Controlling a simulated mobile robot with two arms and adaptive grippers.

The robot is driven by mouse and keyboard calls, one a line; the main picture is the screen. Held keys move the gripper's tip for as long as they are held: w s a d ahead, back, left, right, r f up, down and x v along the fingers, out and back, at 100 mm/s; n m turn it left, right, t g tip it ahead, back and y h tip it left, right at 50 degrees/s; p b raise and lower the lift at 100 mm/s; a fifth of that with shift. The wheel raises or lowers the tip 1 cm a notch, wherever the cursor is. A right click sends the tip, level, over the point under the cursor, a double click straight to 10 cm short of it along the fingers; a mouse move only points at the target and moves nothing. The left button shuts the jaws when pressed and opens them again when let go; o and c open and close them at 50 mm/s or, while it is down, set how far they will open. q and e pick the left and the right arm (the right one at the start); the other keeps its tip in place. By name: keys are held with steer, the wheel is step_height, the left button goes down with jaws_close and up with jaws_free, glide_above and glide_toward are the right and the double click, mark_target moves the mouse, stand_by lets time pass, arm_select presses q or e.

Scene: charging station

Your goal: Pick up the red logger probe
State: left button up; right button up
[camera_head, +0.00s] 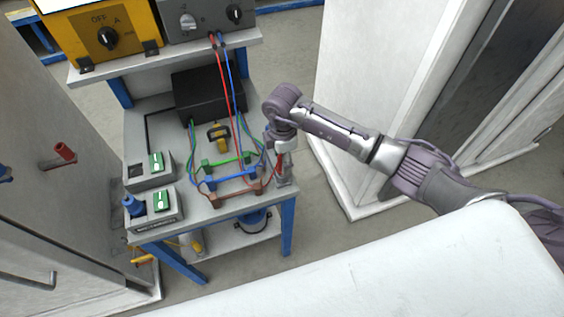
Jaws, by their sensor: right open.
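A small red upright piece (281,161), which looks like the red logger probe, shows at the right edge of the bench top, partly hidden by my right gripper. My right gripper (284,176) points down there with its fingers apart, close around or beside the red piece; I cannot tell whether they touch it. A red lead (227,78) runs from the grey unit down to the bench next to a blue lead. My left gripper is not in view.
The bench top (150,118) carries a black box (207,92), colored terminal blocks with wires, and two grey switch boxes (153,212) at left. A red peg (64,152) projects from the left cabinet. A white surface (400,275) fills the foreground.

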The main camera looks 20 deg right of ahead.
jaws_close()
steer(key=shift+r, duration=0.2)
